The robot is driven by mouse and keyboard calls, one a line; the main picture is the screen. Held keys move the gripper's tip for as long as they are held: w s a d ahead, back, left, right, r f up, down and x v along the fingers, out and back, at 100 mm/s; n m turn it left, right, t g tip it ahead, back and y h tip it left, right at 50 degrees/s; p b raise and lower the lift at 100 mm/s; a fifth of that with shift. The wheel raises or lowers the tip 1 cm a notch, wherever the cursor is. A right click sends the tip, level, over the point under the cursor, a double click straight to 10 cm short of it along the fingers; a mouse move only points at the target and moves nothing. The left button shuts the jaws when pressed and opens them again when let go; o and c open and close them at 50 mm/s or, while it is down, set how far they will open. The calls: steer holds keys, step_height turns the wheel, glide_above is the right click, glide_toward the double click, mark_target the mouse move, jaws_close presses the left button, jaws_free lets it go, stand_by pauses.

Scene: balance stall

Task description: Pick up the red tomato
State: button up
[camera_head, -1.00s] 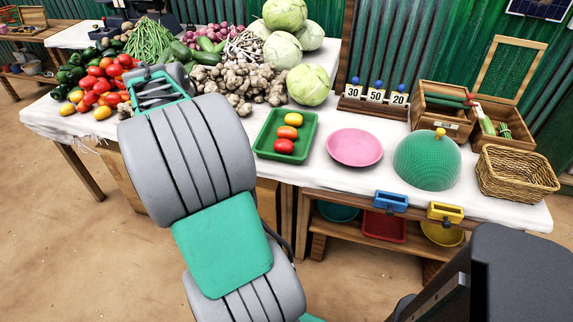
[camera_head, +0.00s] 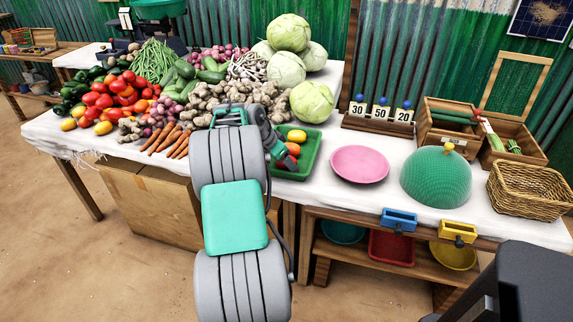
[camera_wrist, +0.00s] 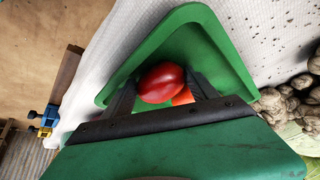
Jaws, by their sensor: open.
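The red tomato (camera_wrist: 161,83) lies in a green tray (camera_wrist: 115,80). In the wrist view it shows between the two dark fingers of my gripper (camera_wrist: 162,90), which stand apart on either side of it. I cannot tell if either finger touches it. An orange piece of produce (camera_wrist: 183,97) shows just beside the tomato, partly hidden by my gripper.
Vegetable heaps and cabbages (camera_head: 286,69) stand left of and behind the tray. A pink plate (camera_head: 360,164), a green dome (camera_head: 436,178) and a wicker basket (camera_head: 530,190) stand to the right. Number blocks (camera_head: 381,112) stand behind the plate. White cloth is bare along the table's front.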

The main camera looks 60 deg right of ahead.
steer(key=c, duration=1)
steer(key=shift+c, duration=0.2)
